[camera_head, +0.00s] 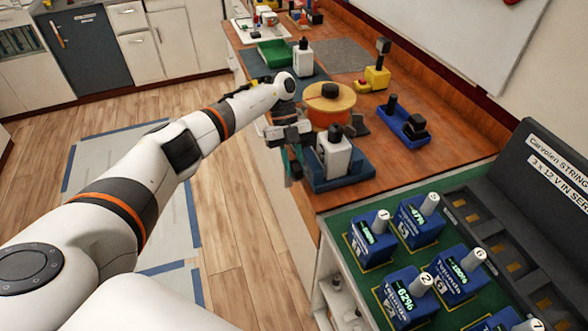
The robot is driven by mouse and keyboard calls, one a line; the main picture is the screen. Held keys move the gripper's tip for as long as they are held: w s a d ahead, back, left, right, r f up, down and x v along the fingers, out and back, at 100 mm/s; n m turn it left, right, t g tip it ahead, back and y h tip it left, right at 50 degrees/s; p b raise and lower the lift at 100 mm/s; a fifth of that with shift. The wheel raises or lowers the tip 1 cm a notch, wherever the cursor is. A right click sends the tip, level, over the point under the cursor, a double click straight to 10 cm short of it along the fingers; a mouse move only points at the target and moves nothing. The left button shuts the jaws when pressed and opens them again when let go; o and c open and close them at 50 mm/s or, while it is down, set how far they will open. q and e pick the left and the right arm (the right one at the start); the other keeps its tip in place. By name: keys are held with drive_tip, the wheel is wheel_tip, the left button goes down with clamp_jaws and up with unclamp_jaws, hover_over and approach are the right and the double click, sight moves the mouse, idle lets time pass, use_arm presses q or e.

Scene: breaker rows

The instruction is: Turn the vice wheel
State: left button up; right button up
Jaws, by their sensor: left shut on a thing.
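A blue vice (350,178) stands at the near-left edge of the wooden bench. A white block (334,158) with a black top sits upright in it. My left arm reaches in from the left, and my left gripper (294,158) is at the vice's left side, over the bench edge. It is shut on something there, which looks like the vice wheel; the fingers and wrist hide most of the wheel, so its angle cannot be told. My right gripper is not in view.
An orange round turntable (330,105) with a black knob stands just behind the vice. A blue tray (404,124) with black parts and a yellow device (376,78) are further right. A green tray (274,53) is at the back. Several blue batteries (419,222) stand on the near-right green panel.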

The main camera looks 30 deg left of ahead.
use_arm(q)
drive_tip(key=shift+r, duration=0.15)
idle(0.3)
drive_tip(key=o, duration=0.7)
drive_tip(key=b+v, duration=0.3)
drive_tip(key=v, duration=0.9)
drive_tip(key=shift+a, duration=0.15)
